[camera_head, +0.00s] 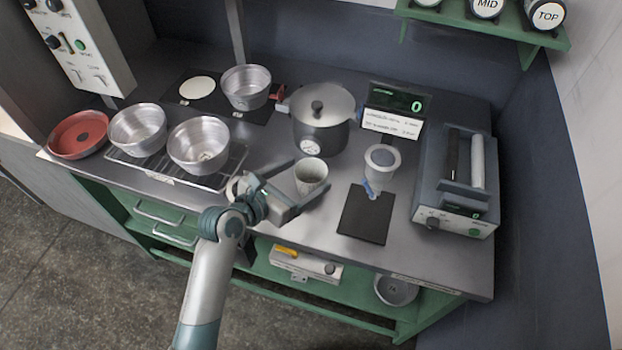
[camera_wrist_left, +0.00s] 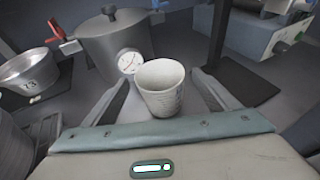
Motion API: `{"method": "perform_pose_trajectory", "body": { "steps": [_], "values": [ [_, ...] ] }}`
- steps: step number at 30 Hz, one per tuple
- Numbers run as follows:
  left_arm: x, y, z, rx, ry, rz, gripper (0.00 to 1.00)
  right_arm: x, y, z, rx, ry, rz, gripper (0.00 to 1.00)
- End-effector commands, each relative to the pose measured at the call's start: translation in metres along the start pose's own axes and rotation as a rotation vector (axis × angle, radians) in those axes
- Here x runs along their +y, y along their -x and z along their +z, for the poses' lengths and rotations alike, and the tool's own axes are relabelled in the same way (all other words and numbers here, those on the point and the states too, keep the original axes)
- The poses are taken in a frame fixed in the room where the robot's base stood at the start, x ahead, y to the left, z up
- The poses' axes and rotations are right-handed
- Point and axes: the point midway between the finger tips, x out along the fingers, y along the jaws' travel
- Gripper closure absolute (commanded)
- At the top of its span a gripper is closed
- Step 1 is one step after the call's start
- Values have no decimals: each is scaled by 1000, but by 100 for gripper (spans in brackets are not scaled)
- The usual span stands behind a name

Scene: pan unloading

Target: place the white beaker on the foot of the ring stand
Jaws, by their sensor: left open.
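The white beaker (camera_head: 311,176) stands upright on the steel bench in front of the large pot. It also shows in the left wrist view (camera_wrist_left: 160,90). My left gripper (camera_head: 299,187) is open, with one finger on each side of the beaker. In the left wrist view a gap shows between the beaker and each finger. The ring stand's foot (camera_head: 366,216) is a flat black plate to the right of the beaker, with its top bare. A white-rimmed cup (camera_head: 382,157) shows just behind the foot. My right gripper is out of view.
The lidded pot (camera_head: 321,125) with a dial stands behind the beaker. Metal bowls (camera_head: 198,145) on a rack and a red pan (camera_head: 77,134) are at left. A grey instrument (camera_head: 455,195) stands right of the foot. Bare bench lies between beaker and foot.

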Motion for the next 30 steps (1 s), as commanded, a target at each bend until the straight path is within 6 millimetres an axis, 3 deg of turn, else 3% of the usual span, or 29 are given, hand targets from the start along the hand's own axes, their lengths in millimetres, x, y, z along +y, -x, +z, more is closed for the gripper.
{"method": "perform_pose_trajectory", "body": {
  "steps": [9,25,30],
  "values": [
    [0,-32,1,1,1,-1,19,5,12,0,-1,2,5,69],
    [0,-34,0,0,1,0,19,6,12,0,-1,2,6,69],
    [0,-34,0,0,1,0,60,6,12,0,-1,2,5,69]
  ]
}}
